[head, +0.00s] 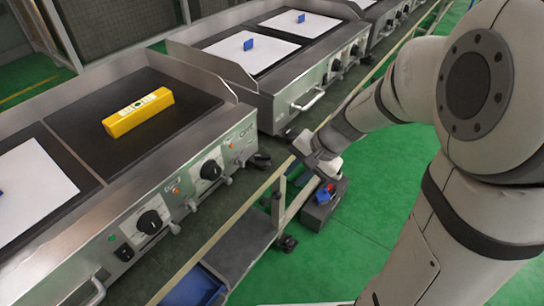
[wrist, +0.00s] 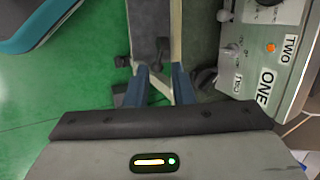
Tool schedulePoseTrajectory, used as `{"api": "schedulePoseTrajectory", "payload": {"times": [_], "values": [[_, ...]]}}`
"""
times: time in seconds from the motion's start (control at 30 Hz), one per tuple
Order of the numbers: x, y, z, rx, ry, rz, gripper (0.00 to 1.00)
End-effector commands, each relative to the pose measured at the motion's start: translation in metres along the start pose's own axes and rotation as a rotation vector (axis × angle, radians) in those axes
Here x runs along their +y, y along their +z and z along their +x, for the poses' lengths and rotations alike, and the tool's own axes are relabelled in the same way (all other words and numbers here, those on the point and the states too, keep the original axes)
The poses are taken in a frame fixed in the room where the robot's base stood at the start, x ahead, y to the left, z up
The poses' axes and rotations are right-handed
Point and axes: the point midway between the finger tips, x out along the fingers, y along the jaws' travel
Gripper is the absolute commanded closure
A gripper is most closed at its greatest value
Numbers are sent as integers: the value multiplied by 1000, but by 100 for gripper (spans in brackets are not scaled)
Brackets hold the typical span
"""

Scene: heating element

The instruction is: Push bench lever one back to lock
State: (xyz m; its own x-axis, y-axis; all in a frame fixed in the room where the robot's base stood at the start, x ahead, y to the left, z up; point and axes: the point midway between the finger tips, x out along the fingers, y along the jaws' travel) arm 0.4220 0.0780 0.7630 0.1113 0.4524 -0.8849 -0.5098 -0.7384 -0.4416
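The bench lever is hard to single out. A dark handle-like part (head: 260,160) sticks out at the front right corner of the near griddle, and may be it. In the wrist view a dark rounded part (wrist: 205,80) shows just right of my fingers, below the panel; I cannot tell whether it is the same part. My gripper (wrist: 161,75) has two blue-grey fingers spread apart, with nothing seen held between them. In the head view my gripper (head: 306,146) is beside the bench's front edge, right of the dark part. Contact cannot be made out.
The near griddle's front panel (wrist: 268,60), marked ONE and TWO, is close on the right, with an orange light. A yellow block (head: 138,112) lies on that griddle. A second griddle (head: 280,55) stands behind.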

Motion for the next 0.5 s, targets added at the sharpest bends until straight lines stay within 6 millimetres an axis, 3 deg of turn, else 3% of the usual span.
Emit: {"api": "schedulePoseTrajectory", "payload": {"times": [0.03,0.2,0.3,0.5], "values": [[11,-14,40,-16,-23,59,78],[17,-44,97,-40,-92,218,78],[19,-55,115,-45,-116,276,78],[19,-61,133,-49,-133,318,78]]}}
